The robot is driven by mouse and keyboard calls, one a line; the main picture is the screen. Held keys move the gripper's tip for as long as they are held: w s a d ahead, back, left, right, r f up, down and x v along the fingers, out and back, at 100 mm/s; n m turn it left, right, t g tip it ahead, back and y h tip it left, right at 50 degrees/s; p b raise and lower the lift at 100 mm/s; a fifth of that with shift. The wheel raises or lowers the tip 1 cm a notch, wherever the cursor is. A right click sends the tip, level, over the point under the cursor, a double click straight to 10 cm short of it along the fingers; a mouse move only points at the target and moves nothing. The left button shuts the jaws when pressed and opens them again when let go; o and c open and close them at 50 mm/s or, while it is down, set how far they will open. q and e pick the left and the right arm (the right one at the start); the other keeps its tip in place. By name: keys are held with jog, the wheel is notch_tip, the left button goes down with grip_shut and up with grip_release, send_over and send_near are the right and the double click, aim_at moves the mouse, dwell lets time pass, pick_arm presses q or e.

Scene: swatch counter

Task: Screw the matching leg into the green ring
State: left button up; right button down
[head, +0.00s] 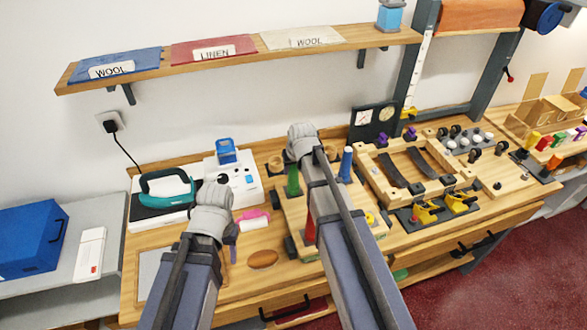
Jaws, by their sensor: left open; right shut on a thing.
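A wooden board (290,216) lies on the bench, partly hidden by my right arm. A green leg (293,182) stands roughly upright at its back left. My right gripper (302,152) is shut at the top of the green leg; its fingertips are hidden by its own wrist. The green ring cannot be told apart from the leg's foot. A blue leg (346,166) stands upright to the right. A red piece (310,231) and a yellow piece (370,218) show beside my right arm. My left gripper (217,183) is open and empty, left of the board.
A teal-handled iron (166,187) and a white device (246,192) stand behind my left gripper. A pink roll (255,215) and a brown oval piece (263,259) lie left of the board. A wooden frame with dark straps (420,202) fills the right side. A shelf (240,54) hangs above.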

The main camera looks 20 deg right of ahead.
jog(key=m+h, duration=0.1)
jog(key=m, duration=0.2)
jog(key=c, duration=0.6)
grip_release()
jog(key=shift+c, duration=0.2)
jog(key=n+y, duration=0.1)
jog(key=n, duration=0.2)
jog(key=n+y, duration=0.1)
jog(key=n, duration=0.3)
jog(key=shift+w+n+y, duration=0.1)
jog(key=shift+n+y, duration=0.3)
jog(key=n, duration=0.2)
jog(key=n+g+y, duration=0.1)
jog(key=n, duration=0.2)
jog(key=shift+d+g+y, duration=0.1)
jog(key=shift+g+y, duration=0.2)
jog(key=shift+n+g+y, duration=0.3)
jog(key=shift+n, duration=0.7)
